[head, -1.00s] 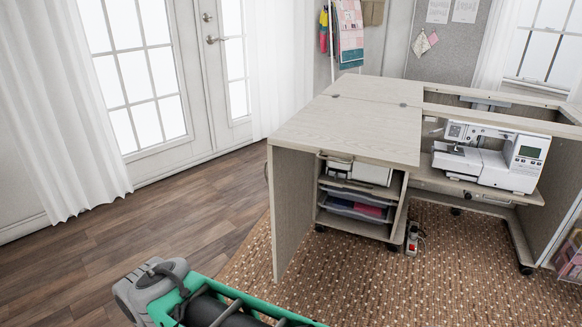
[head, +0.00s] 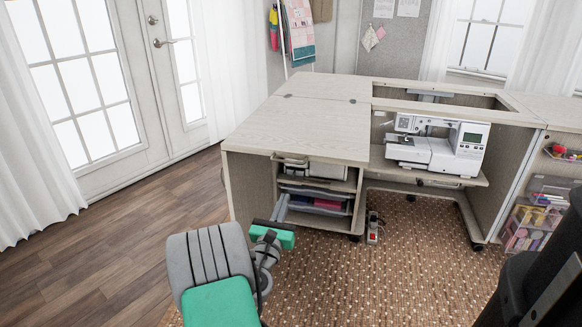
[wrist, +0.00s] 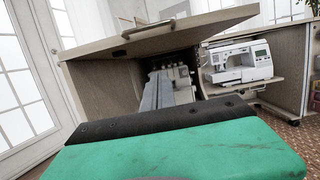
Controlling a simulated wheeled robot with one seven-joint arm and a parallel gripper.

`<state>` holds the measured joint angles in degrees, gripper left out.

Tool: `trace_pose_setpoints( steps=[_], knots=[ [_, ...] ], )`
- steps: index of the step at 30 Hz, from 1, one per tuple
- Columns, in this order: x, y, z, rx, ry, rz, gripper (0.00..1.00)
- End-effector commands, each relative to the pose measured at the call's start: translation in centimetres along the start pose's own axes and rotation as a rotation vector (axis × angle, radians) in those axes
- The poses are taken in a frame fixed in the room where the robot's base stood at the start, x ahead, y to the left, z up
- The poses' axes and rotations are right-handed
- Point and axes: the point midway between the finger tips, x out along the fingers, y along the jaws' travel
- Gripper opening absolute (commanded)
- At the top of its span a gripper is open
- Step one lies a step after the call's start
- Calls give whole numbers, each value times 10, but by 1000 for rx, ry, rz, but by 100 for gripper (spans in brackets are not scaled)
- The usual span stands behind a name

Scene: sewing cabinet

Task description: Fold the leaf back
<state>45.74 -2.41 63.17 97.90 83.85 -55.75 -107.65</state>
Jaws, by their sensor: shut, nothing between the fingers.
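The leaf (head: 295,130) is the pale wood-grain panel at the front left of the sewing cabinet's top. It lies flat, with hinges (head: 287,97) along its back seam and a side panel (head: 255,190) below its left end. A handle (head: 290,160) sits at its front edge; the handle also shows in the wrist view (wrist: 148,27). My gripper (head: 282,203) is shut and empty, in front of the open shelves and lower than the leaf's front edge. In the wrist view its grey fingers (wrist: 165,85) point in under the leaf (wrist: 190,27). I cannot tell whether they touch anything.
A white sewing machine (head: 440,145) stands on a lowered shelf to the right, below an open well in the top. Shelves with trays (head: 315,192) stand under the leaf. A power strip (head: 373,228) lies on the rug. Wooden floor (head: 130,245) is clear at left.

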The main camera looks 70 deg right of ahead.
Motion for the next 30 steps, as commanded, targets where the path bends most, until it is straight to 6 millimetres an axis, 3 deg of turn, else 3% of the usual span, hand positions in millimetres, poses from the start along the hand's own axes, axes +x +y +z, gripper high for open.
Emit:
trace_pose_setpoints(
  steps=[8, 16, 21, 30],
  knots=[
    [38, -1, 2, 3, 4, -3, 0],
    [94, -2, 4, 9, -1, -4, 0],
    [98, 0, 32, 8, -1, -1, 0],
    [99, 0, 38, 6, 3, -1, 0]
  ],
)
